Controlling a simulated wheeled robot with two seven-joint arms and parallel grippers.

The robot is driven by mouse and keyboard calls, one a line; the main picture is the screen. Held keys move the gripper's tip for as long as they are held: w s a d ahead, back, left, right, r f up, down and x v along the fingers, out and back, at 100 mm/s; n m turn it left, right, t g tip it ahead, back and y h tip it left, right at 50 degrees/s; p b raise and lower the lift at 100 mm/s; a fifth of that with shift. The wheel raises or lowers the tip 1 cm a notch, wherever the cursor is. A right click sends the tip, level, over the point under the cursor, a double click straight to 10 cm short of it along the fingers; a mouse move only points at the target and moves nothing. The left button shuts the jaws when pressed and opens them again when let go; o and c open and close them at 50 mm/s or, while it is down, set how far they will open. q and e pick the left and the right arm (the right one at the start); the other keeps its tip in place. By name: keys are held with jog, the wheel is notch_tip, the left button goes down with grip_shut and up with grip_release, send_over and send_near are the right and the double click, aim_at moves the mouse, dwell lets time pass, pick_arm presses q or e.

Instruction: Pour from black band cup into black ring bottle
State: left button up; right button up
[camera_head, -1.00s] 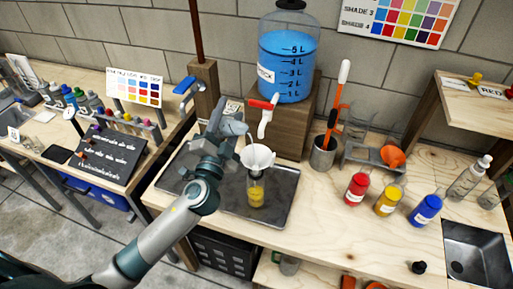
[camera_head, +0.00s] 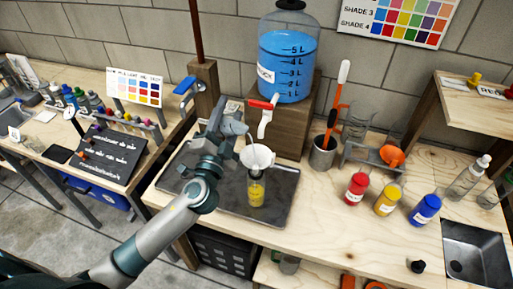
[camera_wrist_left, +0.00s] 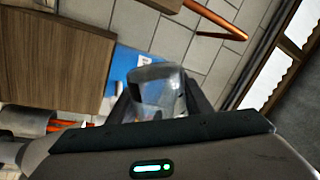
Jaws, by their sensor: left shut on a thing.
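My left gripper (camera_head: 232,126) is shut on a clear cup, which shows between the fingers in the left wrist view (camera_wrist_left: 158,92). In the head view the gripper is above and slightly left of a white funnel (camera_head: 257,158), and the cup is hard to tell from the fingers. The cup's black band cannot be made out. The funnel sits in the mouth of a clear bottle (camera_head: 256,190) with yellow liquid in it. The bottle stands upright on a dark tray (camera_head: 283,203). A black ring on it cannot be made out. My right gripper is not in view.
A large blue-filled tank (camera_head: 287,62) with a red-handled tap (camera_head: 264,108) stands just behind the funnel. Red (camera_head: 356,188), yellow (camera_head: 388,200) and blue (camera_head: 425,210) bottles stand to the right. A metal pot (camera_head: 323,152) holds orange tools. The table's front middle is clear.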

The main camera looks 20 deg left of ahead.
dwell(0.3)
pick_arm(q)
jog(key=shift+d+f+m+h+b, duration=0.1)
jog(key=shift+f+m+h+b, duration=0.2)
jog(key=shift+f+m+b, duration=0.55)
dwell(1.8)
jog(key=shift+s+d+r+m+t+p, duration=0.1)
jog(key=shift+d+r+m+t+p, duration=0.3)
jog(key=shift+m+p, duration=0.3)
jog(key=n, duration=0.1)
jog(key=a+n+y, duration=0.1)
jog(key=n, duration=0.1)
jog(key=shift+r+n+g, duration=0.25)
jog(key=shift+r+g, duration=0.15)
jog(key=shift+a, duration=0.15)
jog(key=shift+f, duration=0.15)
